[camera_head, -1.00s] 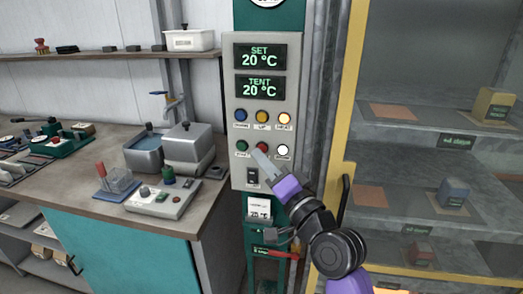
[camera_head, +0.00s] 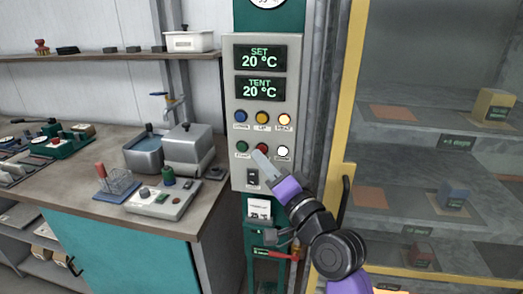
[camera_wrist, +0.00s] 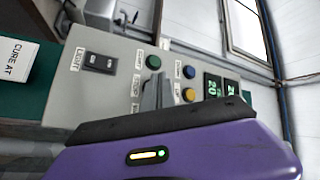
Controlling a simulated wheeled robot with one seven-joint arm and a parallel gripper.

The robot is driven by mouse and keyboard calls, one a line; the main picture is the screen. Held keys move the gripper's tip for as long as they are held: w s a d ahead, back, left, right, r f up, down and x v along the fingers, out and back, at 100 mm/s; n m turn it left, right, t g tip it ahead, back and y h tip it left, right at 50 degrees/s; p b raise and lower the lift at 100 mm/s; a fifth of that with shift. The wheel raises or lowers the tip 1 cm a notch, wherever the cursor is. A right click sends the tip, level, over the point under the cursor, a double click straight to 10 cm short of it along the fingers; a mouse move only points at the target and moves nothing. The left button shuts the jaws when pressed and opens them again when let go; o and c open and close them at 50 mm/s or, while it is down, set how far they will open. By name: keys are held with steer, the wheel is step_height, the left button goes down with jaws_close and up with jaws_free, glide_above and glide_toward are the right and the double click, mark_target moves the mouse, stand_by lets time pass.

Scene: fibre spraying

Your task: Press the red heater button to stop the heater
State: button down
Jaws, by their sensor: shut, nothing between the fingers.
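The control panel (camera_head: 237,170) is a grey box with two green displays, SET and TENT, both reading 20 °C. The red button (camera_head: 262,148) is in the lower button row, between a green button (camera_head: 242,146) and a white lit one (camera_head: 283,151). My gripper (camera_head: 257,156) is shut and empty, its tip at the red button and partly covering it. I cannot tell whether it touches. In the wrist view my shut fingers (camera_wrist: 153,88) point at the panel face, and the red button is hidden behind them. The HEAT button (camera_head: 284,120) glows yellow-orange in the upper row.
A black switch (camera_head: 252,178) sits below the buttons. A glass-fronted cabinet with a yellow frame (camera_head: 343,120) stands close on the right. A workbench (camera_head: 100,219) with lab equipment is on the left.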

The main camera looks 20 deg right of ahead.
steer(key=shift+w+d, duration=0.1)
steer(key=shift+w, duration=0.05)
stand_by(0.7)
steer(key=shift+w+d, duration=0.15)
steer(key=shift+w, duration=0.05)
steer(key=shift+w+d+b, duration=0.25)
steer(key=shift+w+b, duration=0.1)
steer(key=shift+b, duration=0.1)
stand_by(0.7)
stand_by(0.4)
steer(key=shift+s+a+p, duration=0.45)
steer(key=shift+s+a, duration=0.05)
steer(key=shift+s, duration=0.2)
steer(key=shift+s+a+p, duration=0.7)
steer(key=shift+s+a, duration=0.05)
steer(key=shift+s, duration=0.25)
steer(key=shift+s+a+p, duration=0.7)
steer(key=shift+s+a, duration=0.05)
steer(key=shift+s, duration=0.25)
